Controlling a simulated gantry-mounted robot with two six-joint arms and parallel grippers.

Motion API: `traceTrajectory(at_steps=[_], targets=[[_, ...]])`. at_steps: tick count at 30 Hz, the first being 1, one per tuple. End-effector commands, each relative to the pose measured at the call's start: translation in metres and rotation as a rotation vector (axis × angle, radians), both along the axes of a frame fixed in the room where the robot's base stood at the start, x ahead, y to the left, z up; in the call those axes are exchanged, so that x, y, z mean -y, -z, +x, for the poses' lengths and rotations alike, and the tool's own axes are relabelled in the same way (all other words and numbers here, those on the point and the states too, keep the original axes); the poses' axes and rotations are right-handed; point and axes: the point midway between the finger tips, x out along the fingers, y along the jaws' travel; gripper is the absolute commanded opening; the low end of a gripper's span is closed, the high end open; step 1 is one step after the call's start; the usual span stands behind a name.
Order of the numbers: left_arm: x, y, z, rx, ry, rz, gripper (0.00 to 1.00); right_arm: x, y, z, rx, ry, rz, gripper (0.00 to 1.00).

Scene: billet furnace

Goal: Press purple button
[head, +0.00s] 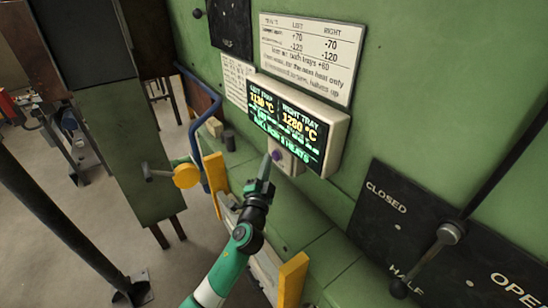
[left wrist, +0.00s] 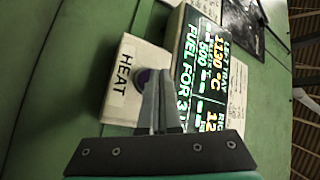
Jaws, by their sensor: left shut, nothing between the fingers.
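The purple button (head: 277,155) sits on a pale box below the display on the green furnace wall. In the left wrist view the purple button (left wrist: 142,76) shows at the edge of my fingers, on a white box labelled HEAT, and is partly hidden by them. My left gripper (head: 266,164) is shut and empty, pointing up toward the button from below. In the left wrist view the fingertips (left wrist: 157,74) overlap the button. I cannot tell whether they touch it. My right gripper is not in view.
A display (head: 287,133) with tray temperatures stands out above the button. A white instruction plate (head: 309,56) is on the wall above. A black plate with a lever (head: 449,233) marked CLOSED and HALF is at the right. Yellow posts (head: 292,280) stand near my left arm.

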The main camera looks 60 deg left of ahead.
Motion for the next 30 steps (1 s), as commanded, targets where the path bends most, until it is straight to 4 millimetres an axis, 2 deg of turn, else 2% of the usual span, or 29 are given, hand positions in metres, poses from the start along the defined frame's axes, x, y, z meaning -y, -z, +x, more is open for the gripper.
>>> traceTrajectory(at_steps=[30], targets=[[-0.0002, -0.0002, 0.0085, 0.000, 0.001, 0.001, 0.00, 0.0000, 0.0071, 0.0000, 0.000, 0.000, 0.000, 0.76]])
